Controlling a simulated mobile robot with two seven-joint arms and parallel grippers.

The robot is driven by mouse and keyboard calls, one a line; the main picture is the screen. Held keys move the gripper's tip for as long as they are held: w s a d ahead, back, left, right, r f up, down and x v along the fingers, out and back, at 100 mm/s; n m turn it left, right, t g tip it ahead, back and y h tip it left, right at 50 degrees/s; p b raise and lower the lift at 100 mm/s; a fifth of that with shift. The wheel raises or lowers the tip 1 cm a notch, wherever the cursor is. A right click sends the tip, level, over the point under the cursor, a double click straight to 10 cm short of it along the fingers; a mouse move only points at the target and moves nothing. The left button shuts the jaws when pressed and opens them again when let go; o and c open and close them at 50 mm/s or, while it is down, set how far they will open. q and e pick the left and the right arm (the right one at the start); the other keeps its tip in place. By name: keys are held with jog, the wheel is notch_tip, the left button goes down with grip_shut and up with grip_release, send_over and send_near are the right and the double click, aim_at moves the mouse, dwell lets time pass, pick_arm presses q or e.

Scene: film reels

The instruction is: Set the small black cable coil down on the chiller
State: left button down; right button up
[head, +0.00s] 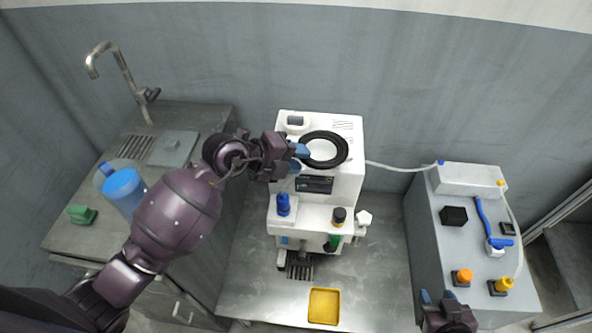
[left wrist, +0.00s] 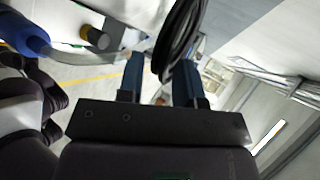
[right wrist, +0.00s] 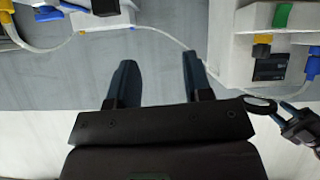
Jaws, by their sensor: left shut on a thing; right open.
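The black cable coil (head: 343,160) is a ring held flat over the top of a white boxy unit with a dark display (head: 353,188), which appears to be the chiller. My left gripper (head: 300,150) is shut on the coil's left edge. The coil (left wrist: 181,38) shows between its fingers in the left wrist view. In the right wrist view, the coil (right wrist: 262,105) is by the unit's top edge; I cannot tell whether they touch. My right gripper (head: 437,296) is open and empty, low at the right; its fingers also show in the right wrist view (right wrist: 158,64).
A yellow tray (head: 324,306) lies on the metal bench before the unit. A grey cabinet with a black block (head: 454,216) and orange and yellow knobs stands right. A sink counter with a tap (head: 122,72), blue-capped container (head: 122,187) and green object (head: 82,214) is left.

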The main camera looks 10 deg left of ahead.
pick_arm(q)
jog(key=shift+f, duration=0.3)
notch_tip(320, 180, down, 4)
jog(key=shift+r+b, duration=0.2)
jog(key=shift+b, duration=0.2)
jog(key=c, duration=0.8)
grip_release()
jog(key=shift+f, duration=0.1)
pick_arm(e)
jog(key=shift+w+a+f, duration=0.1)
jog(key=shift+f, duration=0.2)
pick_arm(q)
jog(key=shift+p+v, duration=0.6)
jog(key=shift+v, duration=5.5)
pick_arm(e)
jog(key=shift+w+r, duration=0.15)
jog(key=shift+r, duration=0.65)
